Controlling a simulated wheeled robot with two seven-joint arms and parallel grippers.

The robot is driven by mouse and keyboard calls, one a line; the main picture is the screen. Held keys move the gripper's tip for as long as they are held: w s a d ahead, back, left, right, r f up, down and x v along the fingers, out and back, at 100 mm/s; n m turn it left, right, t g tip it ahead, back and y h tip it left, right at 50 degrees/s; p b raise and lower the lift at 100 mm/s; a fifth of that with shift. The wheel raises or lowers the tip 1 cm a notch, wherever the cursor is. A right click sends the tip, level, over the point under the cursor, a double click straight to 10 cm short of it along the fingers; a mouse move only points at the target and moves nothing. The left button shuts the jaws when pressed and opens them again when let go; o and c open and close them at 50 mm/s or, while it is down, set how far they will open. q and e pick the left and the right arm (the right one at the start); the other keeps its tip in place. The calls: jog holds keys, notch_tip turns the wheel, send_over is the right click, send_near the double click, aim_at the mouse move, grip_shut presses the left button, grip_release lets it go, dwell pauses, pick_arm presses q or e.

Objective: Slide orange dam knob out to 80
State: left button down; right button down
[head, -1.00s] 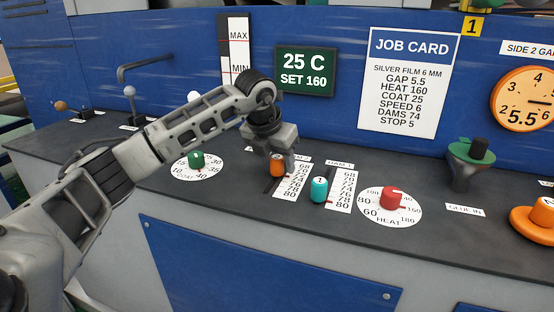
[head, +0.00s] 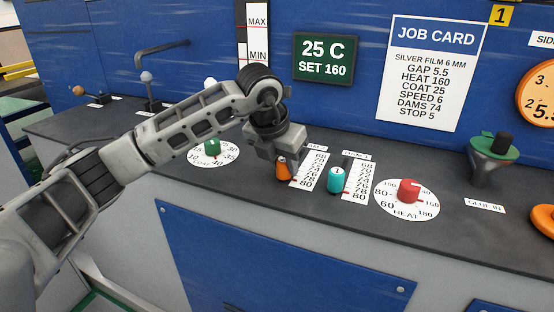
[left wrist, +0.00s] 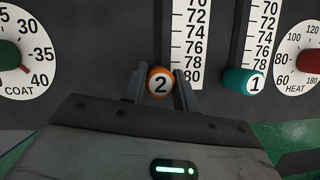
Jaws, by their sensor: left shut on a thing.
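The orange dam knob (head: 284,171), marked 2, stands in its slot on the dark console, left of its white number scale (head: 308,170). In the left wrist view the orange knob (left wrist: 160,82) sits level with the 80 at the near end of the scale (left wrist: 188,45). My left gripper (head: 282,158) is shut on the knob from above. In the left wrist view the fingers of my left gripper (left wrist: 161,90) stand on either side of it. They partly hide the knob in the head view. My right gripper is not in view.
A cyan knob (head: 336,180), marked 1, stands just right, beside its own scale near 80. The green coat knob (head: 212,147) is to the left and the red heat knob (head: 408,190) to the right. The job card (head: 432,72) reads DAMS 74.

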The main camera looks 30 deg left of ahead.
pick_arm(q)
jog(key=c, duration=1.1)
grip_release()
jog(key=shift+s, duration=0.2)
jog(key=v, duration=1.6)
jog(key=shift+w, duration=0.1)
